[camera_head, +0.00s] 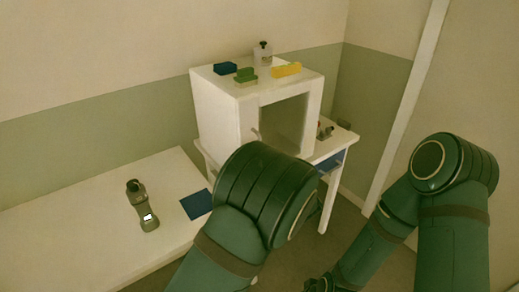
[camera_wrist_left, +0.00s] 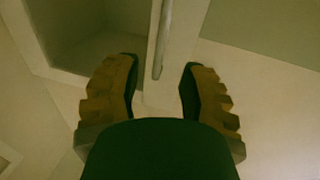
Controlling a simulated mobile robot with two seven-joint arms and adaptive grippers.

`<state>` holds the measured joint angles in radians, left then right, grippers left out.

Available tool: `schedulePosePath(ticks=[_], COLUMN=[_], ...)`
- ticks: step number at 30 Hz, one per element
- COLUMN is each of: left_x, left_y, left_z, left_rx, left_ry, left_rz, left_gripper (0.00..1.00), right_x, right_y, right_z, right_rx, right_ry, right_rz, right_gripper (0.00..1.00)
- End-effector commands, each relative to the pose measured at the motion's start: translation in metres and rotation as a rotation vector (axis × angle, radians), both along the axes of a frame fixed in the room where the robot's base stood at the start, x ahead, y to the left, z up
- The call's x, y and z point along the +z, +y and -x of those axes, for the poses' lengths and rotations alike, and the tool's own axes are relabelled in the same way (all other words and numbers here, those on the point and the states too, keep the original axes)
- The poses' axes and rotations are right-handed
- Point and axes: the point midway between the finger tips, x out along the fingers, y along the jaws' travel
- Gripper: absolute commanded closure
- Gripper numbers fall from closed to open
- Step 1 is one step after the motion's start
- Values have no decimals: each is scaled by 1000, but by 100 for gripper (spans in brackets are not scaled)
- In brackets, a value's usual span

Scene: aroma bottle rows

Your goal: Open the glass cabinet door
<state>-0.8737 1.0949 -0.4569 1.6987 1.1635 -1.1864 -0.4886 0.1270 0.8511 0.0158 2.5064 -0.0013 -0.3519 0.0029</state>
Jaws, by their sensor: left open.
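The white cabinet (camera_head: 222,115) stands on a small table, its dark glass-fronted face (camera_head: 285,125) toward the right. A thin handle (camera_head: 255,133) shows at the left side of that face, just above my left arm. In the left wrist view, my left gripper (camera_wrist_left: 160,88) is open and empty. The upright bar handle (camera_wrist_left: 161,40) lies ahead of the gap between its fingers, with the pale door frame (camera_wrist_left: 150,65) beside it. I cannot tell whether they touch. My left gripper is hidden behind my arm in the head view. My right gripper (camera_head: 318,284) is dark and partly cut off at the bottom edge.
A bottle (camera_head: 262,54), a blue box (camera_head: 225,68), a green block (camera_head: 245,75) and a yellow block (camera_head: 287,69) sit on the cabinet. Small items (camera_head: 325,131) stand right of it. A device (camera_head: 142,205) and a blue mat (camera_head: 196,204) lie on the left table (camera_head: 80,225).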

Motion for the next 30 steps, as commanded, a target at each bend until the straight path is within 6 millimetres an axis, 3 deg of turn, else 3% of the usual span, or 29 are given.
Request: schedulePosePath(ticks=[9,24,27,28,30], left_x=[-1,0,0,0,0], left_y=[22,27,27,27,27], left_z=[-47,-59,-59,-59,-59], left_rx=[1,0,0,0,0], left_ry=[0,1,1,1,1], left_rz=[1,0,0,0,0], left_gripper=[59,59,95,100,100], right_x=[-6,-7,-7,-7,-7], right_y=[0,0,0,0,0], right_z=[-1,-2,-2,-2,-2], right_rx=[-1,-1,-1,-1,-1], right_ry=[-3,-4,-4,-4,-4], right_rz=[0,0,0,0,0], right_gripper=[37,37,37,37,37])
